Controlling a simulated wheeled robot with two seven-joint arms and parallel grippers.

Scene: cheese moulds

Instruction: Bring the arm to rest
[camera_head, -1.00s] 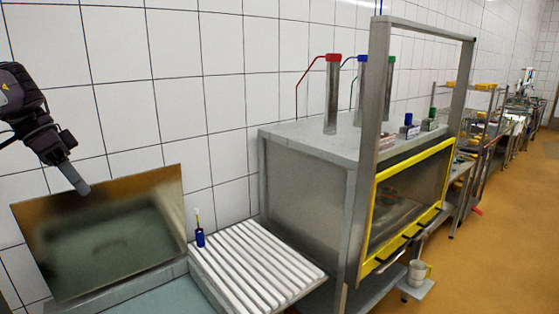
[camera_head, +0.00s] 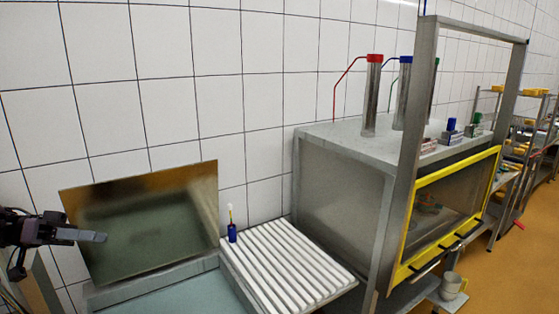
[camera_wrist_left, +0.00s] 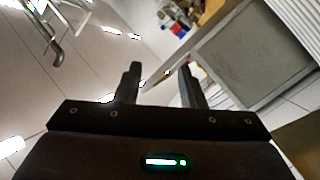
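My left gripper (camera_head: 92,236) comes in from the left edge in the head view, in front of the propped panel at the left. In the left wrist view its two fingers (camera_wrist_left: 160,82) stand apart with a gap between them. Nothing is held in that gap. My right gripper is in neither view.
A tilted metal panel (camera_head: 150,228) stands behind the left gripper. A white ribbed rack (camera_head: 285,265) with a small blue bottle (camera_head: 232,232) lies to its right. Beyond is a steel cabinet (camera_head: 335,200) with a yellow-framed window. Tiled wall (camera_head: 200,90) runs behind.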

